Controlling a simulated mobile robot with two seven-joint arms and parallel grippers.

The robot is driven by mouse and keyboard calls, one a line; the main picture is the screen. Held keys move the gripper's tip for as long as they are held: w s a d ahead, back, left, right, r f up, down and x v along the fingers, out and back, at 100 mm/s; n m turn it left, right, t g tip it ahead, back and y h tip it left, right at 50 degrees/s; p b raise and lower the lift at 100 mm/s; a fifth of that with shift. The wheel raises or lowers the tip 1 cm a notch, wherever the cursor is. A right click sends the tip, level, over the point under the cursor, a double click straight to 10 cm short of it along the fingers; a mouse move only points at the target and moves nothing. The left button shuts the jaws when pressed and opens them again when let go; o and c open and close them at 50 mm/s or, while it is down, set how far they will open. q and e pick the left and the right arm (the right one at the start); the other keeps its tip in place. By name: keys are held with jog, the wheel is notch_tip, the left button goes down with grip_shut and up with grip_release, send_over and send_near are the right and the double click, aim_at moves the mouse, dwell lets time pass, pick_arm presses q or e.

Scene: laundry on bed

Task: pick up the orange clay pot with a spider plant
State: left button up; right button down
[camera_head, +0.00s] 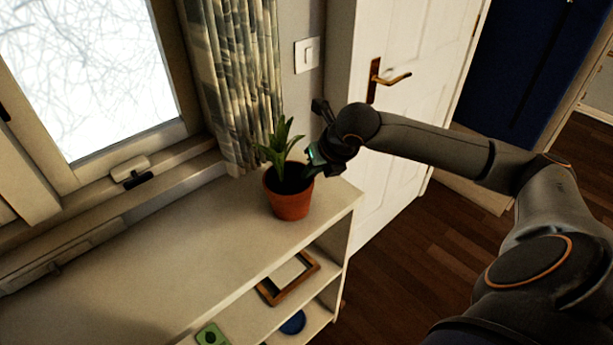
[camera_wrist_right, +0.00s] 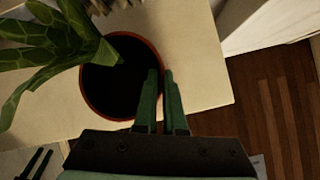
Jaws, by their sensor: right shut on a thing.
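The orange clay pot (camera_head: 289,204) with a green spider plant (camera_head: 278,146) stands upright on the right end of a pale shelf top. In the right wrist view the pot's rim (camera_wrist_right: 88,97) surrounds dark soil, and the plant's leaves (camera_wrist_right: 60,50) spread at the upper left. My right gripper (camera_head: 311,167) is at the right side of the pot. In the right wrist view its green fingers (camera_wrist_right: 160,88) are close together with the pot's rim between them, one inside and one outside. My left gripper is in neither view.
The pale shelf unit (camera_head: 190,235) has a wooden frame (camera_head: 288,278), a blue round thing (camera_head: 293,322) and a green thing (camera_head: 211,335) on lower shelves. A window and curtain (camera_head: 235,75) are behind. A white door (camera_head: 425,60) stands at the right. The shelf top left of the pot is clear.

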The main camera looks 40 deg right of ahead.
jog(key=shift+w+r, duration=0.15)
jog(key=shift+r, duration=0.45)
jog(key=s+a+r+b, duration=0.2)
jog(key=s+a+r, duration=0.6)
jog(key=s+r, duration=0.3)
jog(key=shift+s+r+b, duration=0.3)
jog(key=shift+s+b, duration=0.05)
jog(key=shift+b, duration=0.05)
